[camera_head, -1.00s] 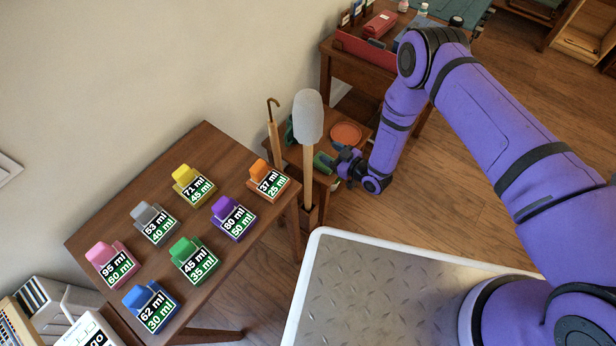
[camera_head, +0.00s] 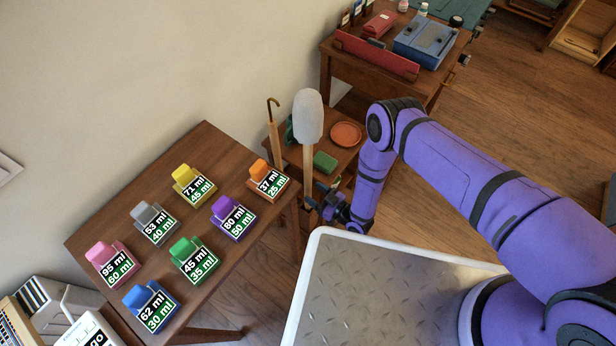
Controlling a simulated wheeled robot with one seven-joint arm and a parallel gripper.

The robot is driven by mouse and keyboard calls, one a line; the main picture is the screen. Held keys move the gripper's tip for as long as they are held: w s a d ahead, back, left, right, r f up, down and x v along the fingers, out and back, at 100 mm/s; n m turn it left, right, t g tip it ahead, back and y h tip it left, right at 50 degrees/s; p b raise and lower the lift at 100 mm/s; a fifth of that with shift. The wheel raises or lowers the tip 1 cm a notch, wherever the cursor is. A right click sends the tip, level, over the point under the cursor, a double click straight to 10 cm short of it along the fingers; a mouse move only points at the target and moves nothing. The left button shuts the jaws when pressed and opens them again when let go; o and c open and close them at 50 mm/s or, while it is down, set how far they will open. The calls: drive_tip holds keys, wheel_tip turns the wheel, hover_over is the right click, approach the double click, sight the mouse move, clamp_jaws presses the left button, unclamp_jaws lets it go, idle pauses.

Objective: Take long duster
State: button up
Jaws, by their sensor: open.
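The long duster (camera_head: 308,118) stands upright between the label table and the small shelf table, with a grey-white fluffy head on top and a wooden handle (camera_head: 308,165) running down. My gripper (camera_head: 318,200) is low beside the lower part of the handle, to its right, with its fingers pointing left toward it. The fingers are small and dark in this view. I cannot tell whether the handle lies between them or whether they touch it. The duster's lower end is hidden.
A hooked cane (camera_head: 273,125) stands just left of the duster. A wooden table (camera_head: 150,190) with several coloured labelled blocks is at left. A small table (camera_head: 330,140) holds an orange dish (camera_head: 345,134) and a green block (camera_head: 325,162). A metal-topped platform (camera_head: 380,290) lies in front.

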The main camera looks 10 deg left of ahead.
drive_tip(key=shift+w+f+x, duration=0.15)
drive_tip(key=shift+x, duration=1.25)
drive_tip(key=shift+w+f+x, duration=0.15)
drive_tip(key=shift+f+x, duration=0.05)
drive_tip(key=shift+x, duration=1.2)
drive_tip(key=shift+d, duration=0.15)
clamp_jaws()
drive_tip(key=shift+r, duration=0.1)
wheel_tip(320, 180, up, 28)
drive_tip(key=shift+f, duration=0.1)
